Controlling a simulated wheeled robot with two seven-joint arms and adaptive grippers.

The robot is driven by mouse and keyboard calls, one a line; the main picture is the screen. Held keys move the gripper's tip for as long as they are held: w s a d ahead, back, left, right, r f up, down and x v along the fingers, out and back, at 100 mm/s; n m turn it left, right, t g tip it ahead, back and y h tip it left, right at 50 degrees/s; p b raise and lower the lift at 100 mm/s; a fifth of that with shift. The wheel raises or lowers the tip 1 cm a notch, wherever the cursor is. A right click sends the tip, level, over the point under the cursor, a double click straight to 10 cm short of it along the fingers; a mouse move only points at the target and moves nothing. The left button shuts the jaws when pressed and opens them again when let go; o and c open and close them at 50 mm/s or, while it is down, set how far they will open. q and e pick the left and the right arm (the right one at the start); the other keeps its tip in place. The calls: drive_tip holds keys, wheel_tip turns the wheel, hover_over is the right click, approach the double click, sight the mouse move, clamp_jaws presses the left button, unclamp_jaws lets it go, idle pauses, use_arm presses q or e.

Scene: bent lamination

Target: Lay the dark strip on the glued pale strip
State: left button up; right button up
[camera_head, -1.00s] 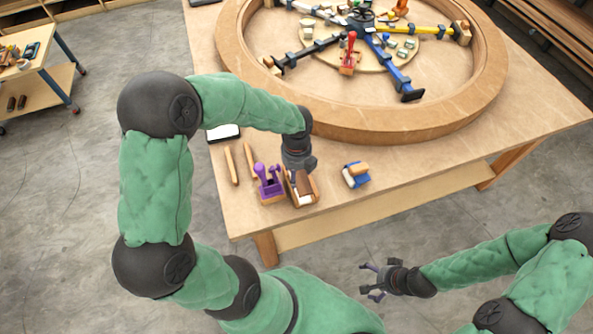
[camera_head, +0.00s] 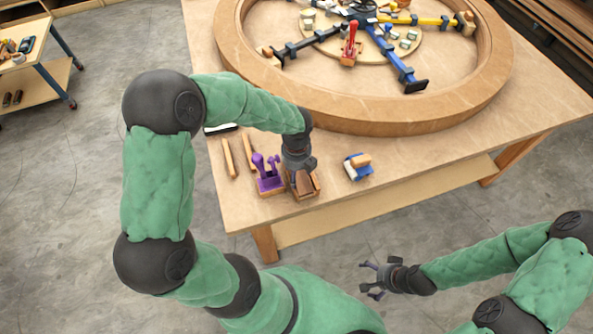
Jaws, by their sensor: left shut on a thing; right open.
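My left gripper (camera_head: 303,178) points down over a small wooden holder (camera_head: 308,194) near the table's front left edge. It is shut on a dark brown strip (camera_head: 306,183), seen at the holder's mouth. The fingertips are partly hidden by the wrist and too small to see clearly. The pale strip cannot be made out now; the gripper and the dark strip cover much of the holder's inside. Whether the dark strip touches anything below it cannot be told. My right gripper (camera_head: 373,277) is open and empty, off the table's front edge at lower right.
A purple clamp (camera_head: 267,174) in a wooden block stands close left of the holder. Two wooden sticks (camera_head: 229,158) lie further left. A blue piece with wooden parts (camera_head: 358,168) sits to the right. A large wooden ring (camera_head: 372,112) fills the table (camera_head: 420,170) behind.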

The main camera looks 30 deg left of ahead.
idle(0.6)
use_arm(q)
drive_tip(key=shift+f+p, duration=0.15)
drive_tip(key=shift+p, duration=0.45)
idle(0.9)
drive_tip(key=o, duration=1.2)
drive_tip(key=shift+o, duration=1.1)
drive_tip(key=shift+r+p, duration=2.85)
drive_tip(key=shift+r, duration=0.15)
